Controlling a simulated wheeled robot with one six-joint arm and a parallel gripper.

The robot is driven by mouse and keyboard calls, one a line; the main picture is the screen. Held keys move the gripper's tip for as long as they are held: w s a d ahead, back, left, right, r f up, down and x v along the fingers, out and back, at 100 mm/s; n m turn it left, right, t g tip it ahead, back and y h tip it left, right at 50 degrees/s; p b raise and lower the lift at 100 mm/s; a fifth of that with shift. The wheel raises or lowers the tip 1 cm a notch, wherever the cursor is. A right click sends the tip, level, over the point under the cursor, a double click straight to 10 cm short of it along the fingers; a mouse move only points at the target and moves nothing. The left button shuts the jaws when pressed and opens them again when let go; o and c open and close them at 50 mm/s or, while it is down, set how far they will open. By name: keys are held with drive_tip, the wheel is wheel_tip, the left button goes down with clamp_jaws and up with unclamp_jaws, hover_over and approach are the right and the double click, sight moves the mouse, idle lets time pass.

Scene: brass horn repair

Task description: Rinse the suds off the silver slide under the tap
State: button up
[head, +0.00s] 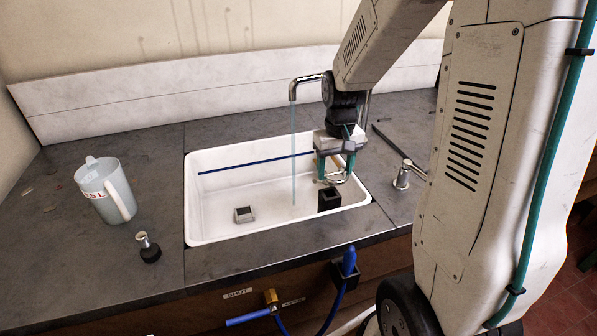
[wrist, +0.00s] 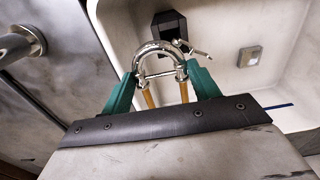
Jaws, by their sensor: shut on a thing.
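My gripper (head: 333,168) is shut on the silver slide (head: 341,180), holding it over the right part of the white sink. In the wrist view the slide (wrist: 160,60) is a shiny U-shaped tube with a crossbar, between the teal fingers (wrist: 163,90); two amber legs run back towards the gripper. I cannot make out suds on it. The tap (head: 305,81) is a bent chrome spout at the back of the sink. A thin bluish water stream (head: 294,150) falls from it, left of the slide and apart from it.
In the white sink (head: 213,234) stand a black square block (head: 329,200), just below the slide, and a small grey block (head: 243,214). A jug (head: 103,188) and a black-based metal piece (head: 148,248) stand left. A metal lever fitting (head: 402,178) is right of the sink.

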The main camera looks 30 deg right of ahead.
drive_tip(key=shift+s+d+r, duration=1.25)
drive_tip(key=shift+r, duration=0.2)
